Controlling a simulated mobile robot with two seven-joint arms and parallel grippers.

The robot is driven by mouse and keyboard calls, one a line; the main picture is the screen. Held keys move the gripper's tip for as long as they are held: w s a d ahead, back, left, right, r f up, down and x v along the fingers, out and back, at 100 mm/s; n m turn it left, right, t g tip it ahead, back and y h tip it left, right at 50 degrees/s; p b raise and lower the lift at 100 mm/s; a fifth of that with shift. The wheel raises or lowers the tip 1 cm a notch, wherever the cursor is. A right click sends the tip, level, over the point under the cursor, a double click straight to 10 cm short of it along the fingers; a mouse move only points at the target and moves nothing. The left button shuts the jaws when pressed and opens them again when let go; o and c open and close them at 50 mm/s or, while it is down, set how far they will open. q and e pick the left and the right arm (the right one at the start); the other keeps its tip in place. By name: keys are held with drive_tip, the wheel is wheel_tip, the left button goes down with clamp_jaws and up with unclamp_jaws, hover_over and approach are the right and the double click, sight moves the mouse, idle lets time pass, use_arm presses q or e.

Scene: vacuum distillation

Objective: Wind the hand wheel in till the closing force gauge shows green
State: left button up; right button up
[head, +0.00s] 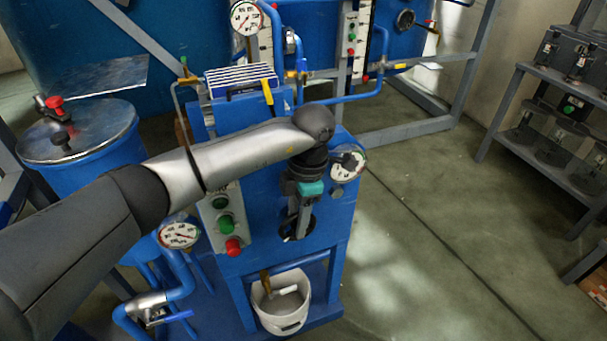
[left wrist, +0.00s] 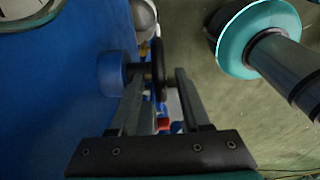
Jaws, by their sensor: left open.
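The hand wheel shows in the left wrist view as a dark rim (left wrist: 158,66) seen edge-on, in front of a blue hub on the blue machine. In the head view it is mostly hidden behind my gripper, low on the blue front. My left gripper (head: 297,217) is open, and in the left wrist view its fingers (left wrist: 159,82) stand on either side of the rim, not visibly closed on it. A round white gauge (head: 347,164) sits on the panel, right of my wrist; its green zone is too small to read. My right gripper is not in view.
A control box with green and red buttons (head: 227,222) and another gauge (head: 179,234) sit left of the wheel. A white bucket (head: 282,312) stands below. A lidded blue drum (head: 77,130) is at left, shelving (head: 570,75) at right. The floor between is clear.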

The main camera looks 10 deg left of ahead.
use_arm(q)
wheel_tip(320, 180, up, 12)
drive_tip(key=d+p, duration=0.1)
drive_tip(key=p, duration=0.2)
drive_tip(key=shift+w+d+f, duration=0.15)
drive_tip(key=shift+w+f, duration=0.05)
drive_tip(key=shift+w, duration=0.25)
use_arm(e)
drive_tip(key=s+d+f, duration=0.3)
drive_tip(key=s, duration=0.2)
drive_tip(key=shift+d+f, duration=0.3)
